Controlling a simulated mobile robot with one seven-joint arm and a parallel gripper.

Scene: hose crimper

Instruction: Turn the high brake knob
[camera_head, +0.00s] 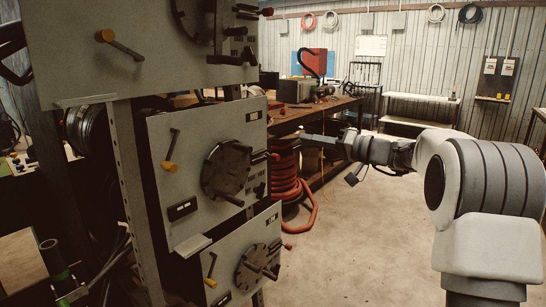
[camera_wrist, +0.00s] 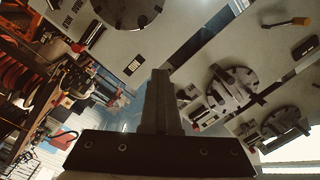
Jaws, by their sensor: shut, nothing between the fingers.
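The high panel (camera_head: 160,70) is the top of three grey panels on the left, cut off by the picture's top edge. It carries a dark round dial (camera_head: 192,14) and a lever with a yellow ball end (camera_head: 105,36). I cannot tell which of these is the brake knob. Part of a large dark dial also shows at the top of the wrist view (camera_wrist: 128,8). My gripper (camera_head: 303,140) is right of the middle panel, below the high panel, apart from both. Its fingers are shut and empty, also seen in the wrist view (camera_wrist: 159,75).
The middle panel (camera_head: 185,215) and low panel (camera_head: 228,260) have similar dials and yellow-ended levers. A red hose coil (camera_head: 288,178) hangs behind my gripper, near a cluttered workbench (camera_head: 310,110). The floor (camera_head: 360,230) between the panels and my arm is clear.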

